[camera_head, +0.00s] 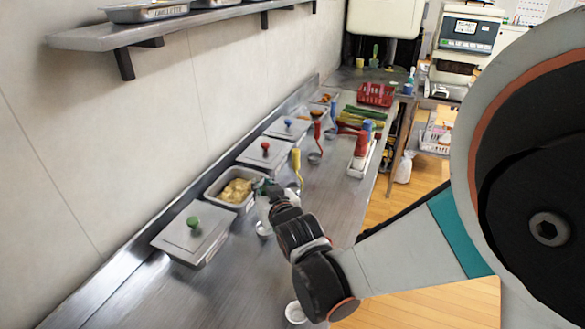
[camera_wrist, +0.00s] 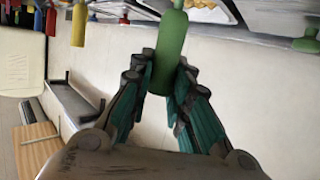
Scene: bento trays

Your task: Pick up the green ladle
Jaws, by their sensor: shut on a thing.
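The green ladle's handle (camera_wrist: 170,45) stands between my two fingers in the wrist view, and the fingers press on it from both sides. My gripper (camera_wrist: 163,78) is shut on this handle. In the head view my gripper (camera_head: 266,190) is beside the open tray of yellowish food, above the steel counter. The handle is mostly hidden there by my gripper. A small metal bowl (camera_head: 264,229) shows just below my gripper; I cannot tell whether it touches the counter.
The food tray (camera_head: 246,207) sits between a lidded tray with a green knob (camera_head: 193,222) and one with a red knob (camera_head: 265,146). A yellow-handled ladle (camera_head: 296,160) stands close behind my gripper. A red basket (camera_head: 376,94) is farther back. The near counter is mostly clear.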

